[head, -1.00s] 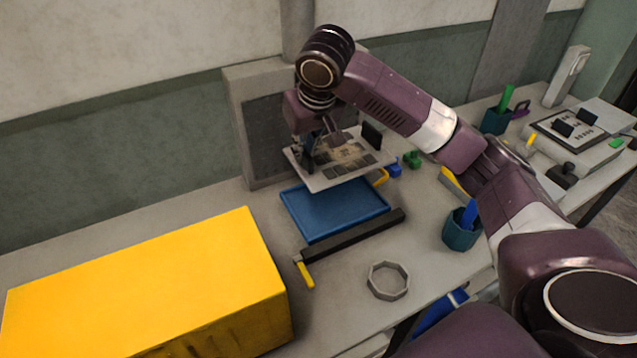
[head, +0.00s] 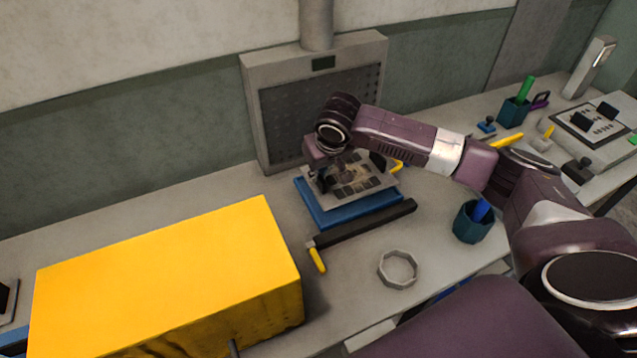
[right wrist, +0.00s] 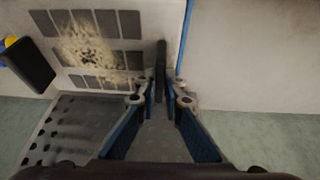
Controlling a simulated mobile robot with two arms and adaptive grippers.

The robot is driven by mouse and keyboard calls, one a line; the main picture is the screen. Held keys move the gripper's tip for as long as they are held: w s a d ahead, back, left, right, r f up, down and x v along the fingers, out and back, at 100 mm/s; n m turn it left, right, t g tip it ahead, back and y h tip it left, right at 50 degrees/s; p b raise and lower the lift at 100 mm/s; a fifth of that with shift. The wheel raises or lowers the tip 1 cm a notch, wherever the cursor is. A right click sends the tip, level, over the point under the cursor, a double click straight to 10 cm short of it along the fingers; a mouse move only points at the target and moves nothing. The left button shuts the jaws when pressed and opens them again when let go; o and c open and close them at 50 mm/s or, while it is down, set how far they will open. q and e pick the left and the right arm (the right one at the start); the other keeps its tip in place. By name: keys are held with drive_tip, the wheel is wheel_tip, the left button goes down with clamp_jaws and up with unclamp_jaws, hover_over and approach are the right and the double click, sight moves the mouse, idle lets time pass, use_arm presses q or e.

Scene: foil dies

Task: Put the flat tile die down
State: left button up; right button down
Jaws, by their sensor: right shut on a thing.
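The flat tile die (head: 362,178) is a pale plate with dark square tiles and a gold-brown patterned patch. In the head view it lies level over the blue tray (head: 364,210), covering most of it. I cannot tell whether the plate touches the tray. My right gripper (head: 323,182) is shut on the dark upright tab at the plate's left end. In the right wrist view, the fingers (right wrist: 160,98) pinch this tab, and the die (right wrist: 95,45) fills the upper left. A second black tab (right wrist: 28,62) stands at its far side. My left gripper is out of view.
A black bar with a yellow handle (head: 364,224) lies in front of the tray. A large yellow box (head: 165,265) stands at left. A grey ring (head: 398,269) and teal cup (head: 473,222) are at front right. A grey panel (head: 250,100) stands behind.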

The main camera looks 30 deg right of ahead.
sight(318, 186)
drive_tip(key=shift+w+f+p, duration=0.1)
drive_tip(key=shift+f+p, duration=0.25)
drive_tip(key=shift+f, duration=1.85)
drive_tip(key=c, duration=2.1)
unclamp_jaws()
drive_tip(key=shift+f, duration=0.1)
drive_tip(key=shift+o, duration=0.3)
drive_tip(key=b+v, duration=0.1)
drive_tip(key=v, duration=1.1)
drive_tip(key=shift+b, duration=0.3)
drive_tip(key=shift+s, duration=0.2)
